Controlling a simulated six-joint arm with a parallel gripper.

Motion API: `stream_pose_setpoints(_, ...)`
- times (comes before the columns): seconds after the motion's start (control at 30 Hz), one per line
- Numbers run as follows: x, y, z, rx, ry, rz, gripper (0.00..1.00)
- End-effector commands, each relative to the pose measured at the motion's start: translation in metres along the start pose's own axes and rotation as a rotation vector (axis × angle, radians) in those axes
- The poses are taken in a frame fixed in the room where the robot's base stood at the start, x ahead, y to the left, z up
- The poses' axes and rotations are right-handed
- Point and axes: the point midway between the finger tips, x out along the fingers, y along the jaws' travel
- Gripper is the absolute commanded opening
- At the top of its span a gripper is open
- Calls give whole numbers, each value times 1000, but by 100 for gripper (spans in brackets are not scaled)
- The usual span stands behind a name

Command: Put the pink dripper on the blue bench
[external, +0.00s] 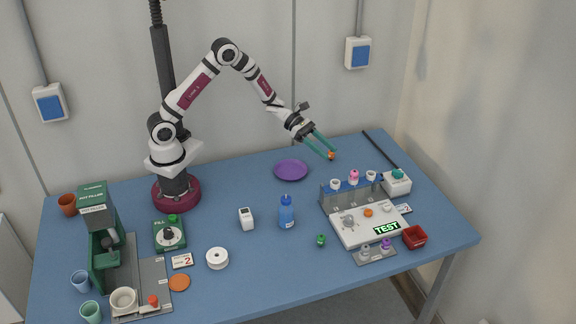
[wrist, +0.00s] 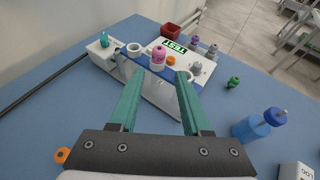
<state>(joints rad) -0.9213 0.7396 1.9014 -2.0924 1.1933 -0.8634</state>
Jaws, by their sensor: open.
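The pink dripper (external: 354,176) stands upright in the middle place of the rack (external: 334,199) on the tester, between two white ring-shaped holders. In the wrist view the pink dripper (wrist: 159,58) shows beyond and between my fingertips, apart from them. My gripper (external: 331,153) is open and empty, raised over the back right of the bench, up and left of the rack; its teal fingers also show in the wrist view (wrist: 160,75). The blue bench (external: 260,265) is the large table under everything.
An orange piece (wrist: 62,155) lies on the bench near my gripper. The purple plate (external: 291,170), blue bottle (external: 286,213) and green dripper (external: 320,240) stand left of the tester (external: 345,238). A red tray (external: 414,238) is at its right. Bare bench lies between plate and rack.

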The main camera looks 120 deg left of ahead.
Motion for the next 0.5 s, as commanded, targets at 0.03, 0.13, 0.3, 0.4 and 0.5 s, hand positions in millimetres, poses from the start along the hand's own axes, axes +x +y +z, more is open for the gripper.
stream_pose_setpoints(0.03,10,1,-1,-7,-1,2,48)
stream_pose_setpoints(0.13,39,-1,0,-3,-1,-2,48)
stream_pose_setpoints(0.3,84,-1,0,-1,0,-3,48)
stream_pose_setpoints(0.4,98,-1,0,0,-1,-1,48)
stream_pose_setpoints(0.5,112,-1,1,1,-1,-3,48)
